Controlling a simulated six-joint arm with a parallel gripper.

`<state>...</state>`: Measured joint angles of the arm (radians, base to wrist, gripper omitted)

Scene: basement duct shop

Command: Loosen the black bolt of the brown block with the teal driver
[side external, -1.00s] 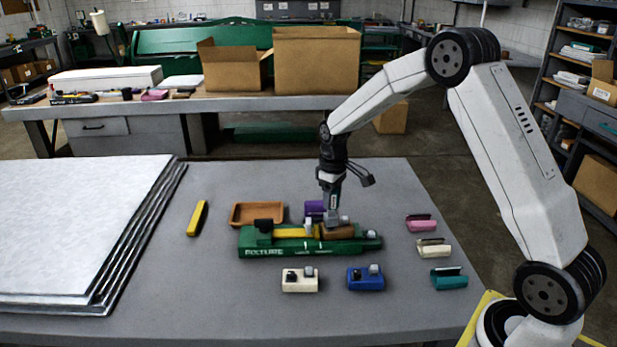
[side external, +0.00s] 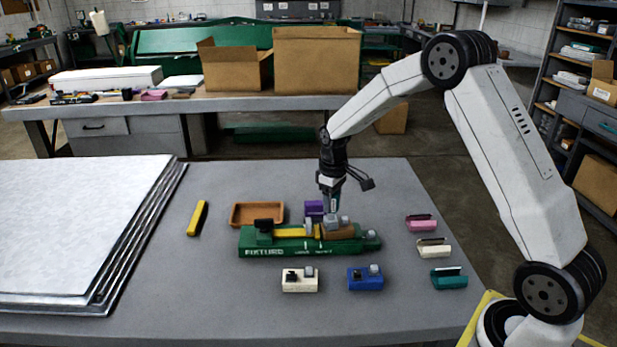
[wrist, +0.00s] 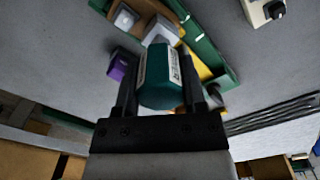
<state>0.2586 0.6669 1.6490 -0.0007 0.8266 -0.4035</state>
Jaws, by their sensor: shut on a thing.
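My gripper (side external: 331,196) is shut on the teal driver (wrist: 162,82), whose body lies between the fingers in the wrist view. The driver points down, its grey head (wrist: 162,28) at the brown block (side external: 340,232). The brown block sits in the right part of the green fixture (side external: 290,248). A grey bolt (wrist: 124,16) shows on the block in the wrist view. I cannot see the black bolt; the driver's head covers that part, and contact cannot be told.
A purple block (side external: 314,208) and an orange-brown tray (side external: 243,214) stand behind the fixture. White (side external: 300,284) and blue (side external: 365,282) blocks stand in front. Pink (side external: 421,226), cream (side external: 434,250) and teal (side external: 449,282) holders are at right. Metal sheets (side external: 80,220) cover the left.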

